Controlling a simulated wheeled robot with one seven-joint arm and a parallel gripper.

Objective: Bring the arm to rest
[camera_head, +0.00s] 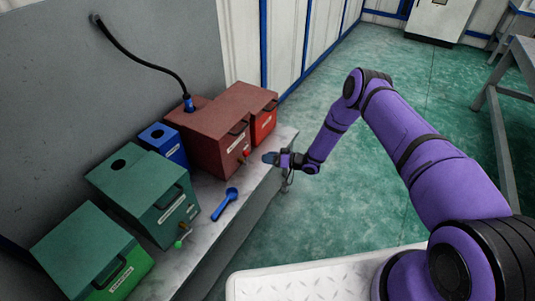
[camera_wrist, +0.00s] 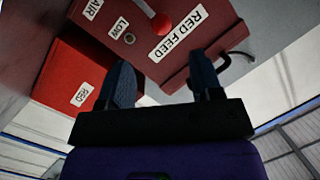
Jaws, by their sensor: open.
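My purple arm reaches across from the right in the head view. My gripper (camera_head: 268,158) is at the front edge of the bench, close in front of the large dark red box. In the wrist view my gripper (camera_wrist: 165,82) has its two dark fingers apart with nothing held between them. The red box (camera_wrist: 150,30), labelled RED FEED, fills the view beyond the fingers. A red ball knob (camera_wrist: 161,23) on a pale stem shows just beyond the gap between the fingers. I cannot tell whether the fingers touch the box.
The bench (camera_head: 210,190) carries a dark red box (camera_head: 208,135), a smaller red box (camera_head: 263,122), a blue box (camera_head: 163,147), green boxes (camera_head: 140,190) and a loose blue spoon-shaped tool (camera_head: 225,203). A black hose (camera_head: 140,62) runs from the wall. Green floor (camera_head: 400,110) is open beyond my arm.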

